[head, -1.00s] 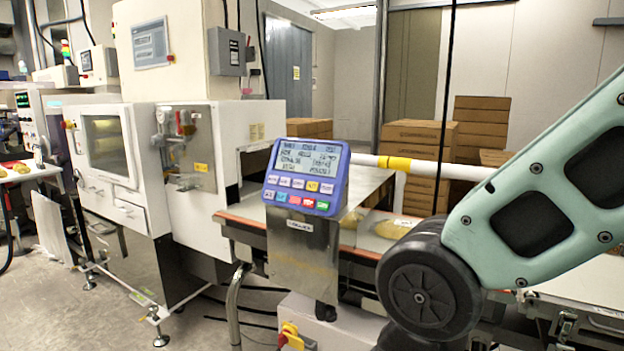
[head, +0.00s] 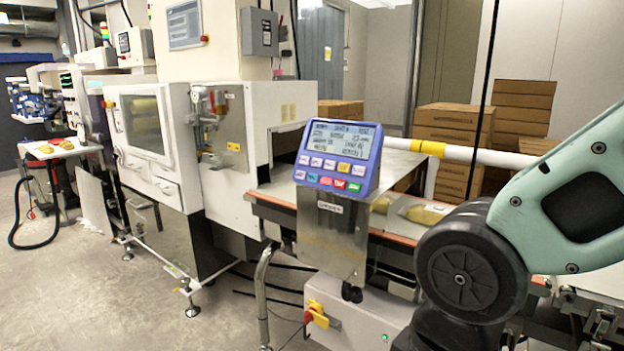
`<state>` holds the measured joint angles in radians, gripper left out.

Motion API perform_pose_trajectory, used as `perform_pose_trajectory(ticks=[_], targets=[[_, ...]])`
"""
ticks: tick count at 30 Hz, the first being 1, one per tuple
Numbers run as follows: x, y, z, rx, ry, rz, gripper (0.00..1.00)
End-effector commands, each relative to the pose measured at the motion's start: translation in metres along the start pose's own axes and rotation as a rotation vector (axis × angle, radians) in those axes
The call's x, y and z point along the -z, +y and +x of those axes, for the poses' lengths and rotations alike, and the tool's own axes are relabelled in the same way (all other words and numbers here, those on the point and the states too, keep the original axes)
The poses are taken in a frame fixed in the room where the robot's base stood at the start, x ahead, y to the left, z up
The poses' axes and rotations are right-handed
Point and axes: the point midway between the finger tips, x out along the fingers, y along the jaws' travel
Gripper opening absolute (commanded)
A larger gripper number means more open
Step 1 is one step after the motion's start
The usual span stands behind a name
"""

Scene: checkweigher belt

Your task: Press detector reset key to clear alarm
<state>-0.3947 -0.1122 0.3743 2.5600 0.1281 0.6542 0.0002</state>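A blue control panel (head: 366,183) with a lit text screen (head: 340,145) stands on a steel bracket in front of the belt, at the middle of the head view. The key labels are too small to read, so I cannot tell which one is the reset key. My arm reaches in from the right edge, right of the panel. My gripper is outside the view.
The belt (head: 276,191) runs behind the panel, with yellowish packs (head: 424,213) on it. A large white machine (head: 229,185) stands left of the panel. A low box with a red and yellow switch (head: 316,315) sits beneath. Cartons (head: 445,135) are stacked behind. Open floor lies at the lower left.

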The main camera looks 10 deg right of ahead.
Motion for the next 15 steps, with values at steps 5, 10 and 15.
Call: perform_pose_trajectory(ticks=[5,10,15], targets=[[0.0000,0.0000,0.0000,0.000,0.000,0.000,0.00],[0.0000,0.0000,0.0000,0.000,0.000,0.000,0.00],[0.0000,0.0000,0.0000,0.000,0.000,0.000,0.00]])
